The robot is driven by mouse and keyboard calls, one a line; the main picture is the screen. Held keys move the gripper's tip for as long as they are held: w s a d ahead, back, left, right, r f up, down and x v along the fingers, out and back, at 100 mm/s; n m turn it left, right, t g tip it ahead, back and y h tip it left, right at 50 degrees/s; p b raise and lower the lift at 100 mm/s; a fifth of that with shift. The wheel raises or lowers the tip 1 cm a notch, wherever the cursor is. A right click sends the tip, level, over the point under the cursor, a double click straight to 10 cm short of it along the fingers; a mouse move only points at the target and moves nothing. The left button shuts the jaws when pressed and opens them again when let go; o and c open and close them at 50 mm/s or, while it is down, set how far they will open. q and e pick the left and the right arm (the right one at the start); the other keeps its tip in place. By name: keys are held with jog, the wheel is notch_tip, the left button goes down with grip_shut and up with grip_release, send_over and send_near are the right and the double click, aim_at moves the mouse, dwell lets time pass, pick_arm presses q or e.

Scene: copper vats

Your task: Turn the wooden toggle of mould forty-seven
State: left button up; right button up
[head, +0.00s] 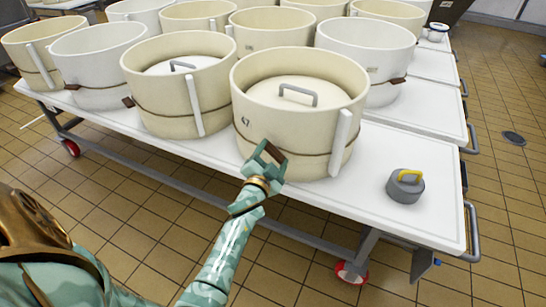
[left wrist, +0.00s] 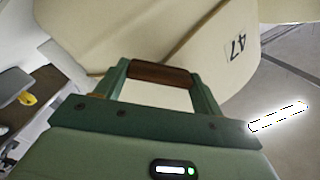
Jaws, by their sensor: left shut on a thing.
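Mould forty-seven (head: 300,105) is a cream round mould with a grey-handled lid inside, at the front of the white table in the head view. Its number 47 shows on its side, and also on the mould wall in the left wrist view (left wrist: 205,25). A dark cord rings its lower part. My left gripper (head: 267,157) is at the mould's front side, shut on the brown wooden toggle (left wrist: 160,73), which lies crosswise between the two green fingers. The toggle also shows in the head view (head: 273,152). My right gripper is in neither view.
Several other cream and white moulds, such as the one to the left (head: 170,95), crowd the white table (head: 400,222). A grey weight with a yellow handle (head: 405,186) stands to the right, with bare tabletop around it. The tiled floor in front is open.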

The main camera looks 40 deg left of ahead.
pick_arm(q)
jog(key=m, duration=0.3)
jog(key=shift+f+m+b, duration=0.2)
jog(key=shift+m+b, duration=0.15)
jog(key=shift+m, duration=0.95)
jog(key=m+b, duration=0.1)
jog(key=m, duration=0.2)
jog(key=shift+m, duration=0.4)
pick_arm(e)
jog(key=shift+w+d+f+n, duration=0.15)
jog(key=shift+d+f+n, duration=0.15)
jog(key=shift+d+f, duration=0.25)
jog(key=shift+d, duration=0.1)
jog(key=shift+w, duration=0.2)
pick_arm(q)
jog(key=o, duration=1)
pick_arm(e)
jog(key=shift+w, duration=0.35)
pick_arm(q)
jog(key=shift+s, duration=0.1)
